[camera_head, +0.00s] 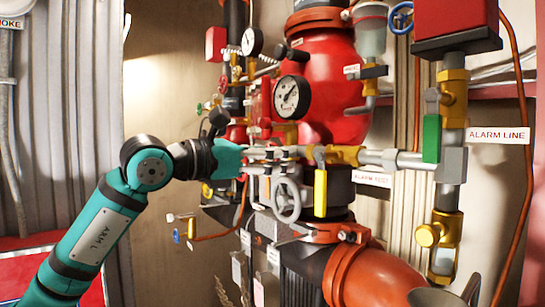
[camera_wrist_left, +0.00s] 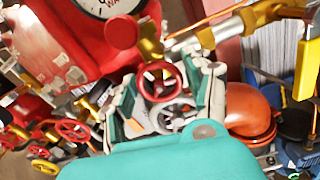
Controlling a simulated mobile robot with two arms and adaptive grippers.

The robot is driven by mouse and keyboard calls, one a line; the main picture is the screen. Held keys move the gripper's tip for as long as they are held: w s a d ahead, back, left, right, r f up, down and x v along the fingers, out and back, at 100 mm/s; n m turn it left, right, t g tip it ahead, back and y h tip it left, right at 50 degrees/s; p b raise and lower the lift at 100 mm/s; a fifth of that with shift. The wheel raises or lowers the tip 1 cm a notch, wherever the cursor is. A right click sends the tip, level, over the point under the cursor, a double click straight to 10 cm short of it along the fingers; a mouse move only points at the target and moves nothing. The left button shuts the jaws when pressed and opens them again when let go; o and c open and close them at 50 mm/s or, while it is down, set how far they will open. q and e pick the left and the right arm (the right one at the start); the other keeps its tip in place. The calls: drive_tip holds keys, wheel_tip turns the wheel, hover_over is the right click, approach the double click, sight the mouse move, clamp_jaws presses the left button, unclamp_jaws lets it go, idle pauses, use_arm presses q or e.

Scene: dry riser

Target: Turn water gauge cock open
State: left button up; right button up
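A white-faced round gauge (camera_head: 290,97) is in front of the red riser in the head view. Part of its dial (camera_wrist_left: 105,4), with cut-off lettering, shows at the top of the left wrist view. I cannot tell for certain which part is the water gauge cock. My left gripper (camera_head: 262,160) is below and left of the gauge, among pipes and valves. In the left wrist view its fingers (camera_wrist_left: 170,92) are spread apart, with a red handwheel (camera_wrist_left: 160,80) seen between them. Contact with the wheel cannot be told. My right gripper is not in view.
A grey handwheel (camera_head: 288,200) and a yellow lever (camera_head: 320,193) are just below and right of the gripper. A green lever (camera_head: 431,139) is on the right pipework. An orange pipe (camera_head: 375,280) is low in front. Pipes crowd the gripper closely.

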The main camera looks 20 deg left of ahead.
use_arm(q)
drive_tip(key=shift+o, duration=1.2)
drive_tip(key=shift+s+a, duration=0.1)
drive_tip(key=shift+a, duration=0.05)
drive_tip(key=v, duration=1.1)
drive_tip(key=shift+s+a, duration=0.2)
drive_tip(key=shift+s, duration=0.1)
